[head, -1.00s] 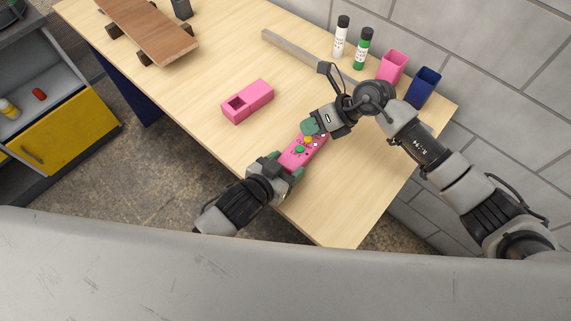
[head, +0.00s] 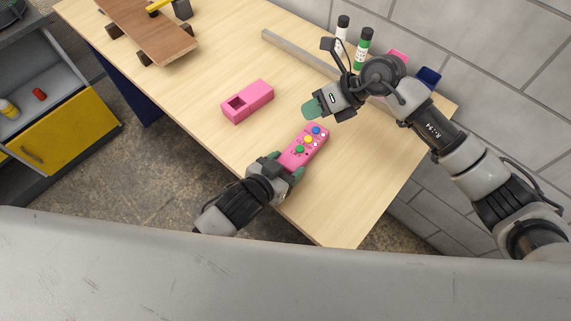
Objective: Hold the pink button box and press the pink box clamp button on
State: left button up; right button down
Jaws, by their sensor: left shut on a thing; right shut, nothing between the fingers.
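The pink button box (head: 304,144) lies at the front edge of the table with several coloured buttons on top, among them a blue, a yellow and a green one. My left gripper (head: 287,168) is shut on its near end. My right gripper (head: 311,108) is shut and empty, raised just beyond the far end of the button box and apart from it. A second pink box (head: 257,103) with a dark square opening lies to the left on the table; I cannot tell its clamp state.
A wooden board (head: 160,35) on dark blocks lies at the back left, with a yellow item above it. A grey bar (head: 290,49), a white bottle (head: 339,40) and a green bottle (head: 362,50) are near the wall. Pink and blue (head: 430,77) cups are partly hidden by my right arm.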

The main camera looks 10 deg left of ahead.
pick_arm(q)
jog(key=o, duration=1.1)
jog(key=shift+s, duration=0.1)
jog(key=v, duration=1.2)
